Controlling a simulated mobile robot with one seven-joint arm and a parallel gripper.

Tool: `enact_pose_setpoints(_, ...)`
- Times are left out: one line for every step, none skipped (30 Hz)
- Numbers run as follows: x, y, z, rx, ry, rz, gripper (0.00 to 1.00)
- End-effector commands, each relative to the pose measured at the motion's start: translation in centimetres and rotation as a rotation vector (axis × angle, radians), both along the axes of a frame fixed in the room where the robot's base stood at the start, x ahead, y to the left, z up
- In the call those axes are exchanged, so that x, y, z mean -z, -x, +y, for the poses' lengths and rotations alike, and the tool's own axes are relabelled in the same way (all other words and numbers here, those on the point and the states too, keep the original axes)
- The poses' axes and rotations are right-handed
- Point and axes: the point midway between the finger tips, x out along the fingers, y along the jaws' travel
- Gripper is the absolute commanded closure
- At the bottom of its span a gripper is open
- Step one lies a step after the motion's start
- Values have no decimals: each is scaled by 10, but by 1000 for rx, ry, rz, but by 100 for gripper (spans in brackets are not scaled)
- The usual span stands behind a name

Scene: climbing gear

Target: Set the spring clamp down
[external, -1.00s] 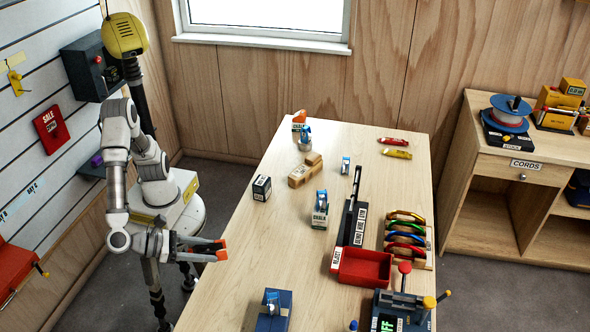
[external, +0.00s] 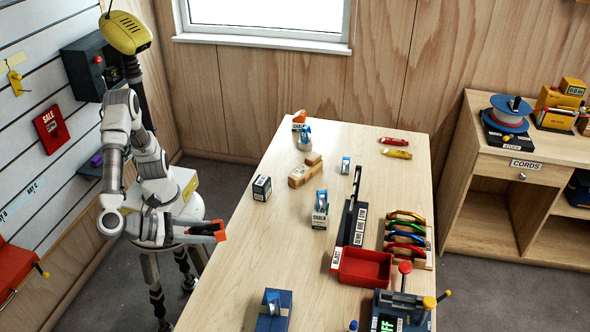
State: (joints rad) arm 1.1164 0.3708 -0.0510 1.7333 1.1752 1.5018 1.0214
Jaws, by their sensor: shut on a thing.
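My gripper (external: 219,231) is at the left edge of the wooden table (external: 240,275), its orange fingertips close together. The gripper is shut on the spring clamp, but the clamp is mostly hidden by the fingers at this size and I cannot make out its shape. From this view I cannot tell how high the gripper is above the table top. The table's left front area beside the gripper is bare.
A black-and-white box (external: 262,188), a wooden block (external: 304,171) and a chalk box (external: 320,215) stand to the right. A red tray (external: 365,268) and a blue box (external: 273,312) are nearer the front. A row of colored carabiners (external: 405,238) is at the right.

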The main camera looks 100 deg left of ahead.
Motion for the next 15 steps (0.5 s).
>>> enact_pose_setpoints(0,-12,8,-27,-1,-1,100)
enact_pose_setpoints(0,-20,13,-45,-1,-1,100)
enact_pose_setpoints(0,-30,20,-67,0,-1,100)
enact_pose_setpoints(0,-39,26,-86,-1,-2,100)
enact_pose_setpoints(0,-48,33,-105,-2,-1,100)
enact_pose_setpoints(0,-61,43,-134,-2,0,100)
enact_pose_setpoints(0,-71,51,-156,-1,-1,100)
enact_pose_setpoints(1,-82,61,-182,-1,-1,100)
enact_pose_setpoints(1,-97,75,-217,-1,-2,100)
enact_pose_setpoints(1,-108,87,-243,-2,-1,100)
enact_pose_setpoints(1,-119,99,-270,-2,0,100)
enact_pose_setpoints(1,-133,116,-305,-2,-1,100)
enact_pose_setpoints(1,-144,129,-332,-2,-2,100)
enact_pose_setpoints(2,-153,142,-358,-2,-1,100)
enact_pose_setpoints(1,-166,160,-391,-2,-1,100)
